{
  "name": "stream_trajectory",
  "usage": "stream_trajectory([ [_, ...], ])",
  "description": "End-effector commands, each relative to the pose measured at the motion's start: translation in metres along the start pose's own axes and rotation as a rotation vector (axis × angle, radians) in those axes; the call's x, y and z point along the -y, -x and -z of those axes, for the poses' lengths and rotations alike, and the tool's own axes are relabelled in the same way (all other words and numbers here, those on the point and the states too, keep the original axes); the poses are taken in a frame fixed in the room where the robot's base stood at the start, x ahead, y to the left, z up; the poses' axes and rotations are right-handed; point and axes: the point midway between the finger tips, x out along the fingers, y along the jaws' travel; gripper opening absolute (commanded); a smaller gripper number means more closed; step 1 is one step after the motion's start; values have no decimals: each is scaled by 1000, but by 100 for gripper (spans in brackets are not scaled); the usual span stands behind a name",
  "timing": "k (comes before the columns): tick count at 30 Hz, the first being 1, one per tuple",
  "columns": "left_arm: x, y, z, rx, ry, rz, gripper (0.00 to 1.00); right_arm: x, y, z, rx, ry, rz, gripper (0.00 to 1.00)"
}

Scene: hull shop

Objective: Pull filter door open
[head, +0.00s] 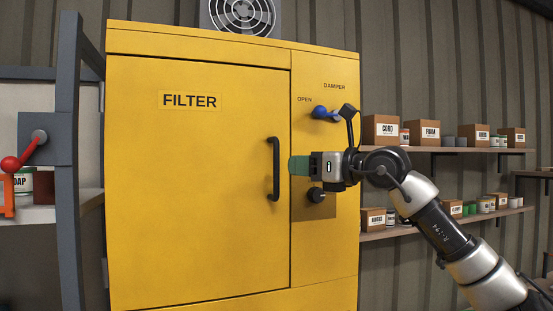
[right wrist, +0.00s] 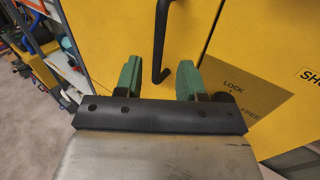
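The filter door (head: 190,190) is a large yellow panel labelled FILTER on a yellow cabinet, and it looks closed. Its black vertical bar handle (head: 275,168) is on the door's right side. My right gripper (head: 292,166) is just right of the handle, pointing left at it. In the right wrist view its two green fingers (right wrist: 158,78) are spread apart, with the handle's lower end (right wrist: 160,70) showing in the gap beyond them. I cannot tell whether the fingers touch the handle; they are not closed on it. My left gripper is not in view.
A blue damper knob (head: 319,112) and a dark lock knob (head: 315,194) are on the panel right of the door. Shelves with boxes (head: 422,131) stand at right. A post with a red-knobbed lever (head: 10,164) stands left of the cabinet.

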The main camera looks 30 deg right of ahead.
Motion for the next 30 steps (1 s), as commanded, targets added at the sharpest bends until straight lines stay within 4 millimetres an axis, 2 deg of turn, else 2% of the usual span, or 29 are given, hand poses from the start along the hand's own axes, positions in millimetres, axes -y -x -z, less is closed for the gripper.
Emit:
stream_trajectory([
  [1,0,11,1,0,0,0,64,0,-11,-5,-3,-2,-1,39],
  [3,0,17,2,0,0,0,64,-1,-25,-5,-3,-2,-3,39],
  [10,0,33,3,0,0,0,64,0,-59,-3,-1,-3,-2,39],
  [15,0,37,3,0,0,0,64,0,-69,-1,1,-1,-1,39],
  [23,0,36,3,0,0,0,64,0,-70,0,1,-1,-1,39],
  [30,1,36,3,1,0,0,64,0,-70,0,2,-1,-2,4],
])
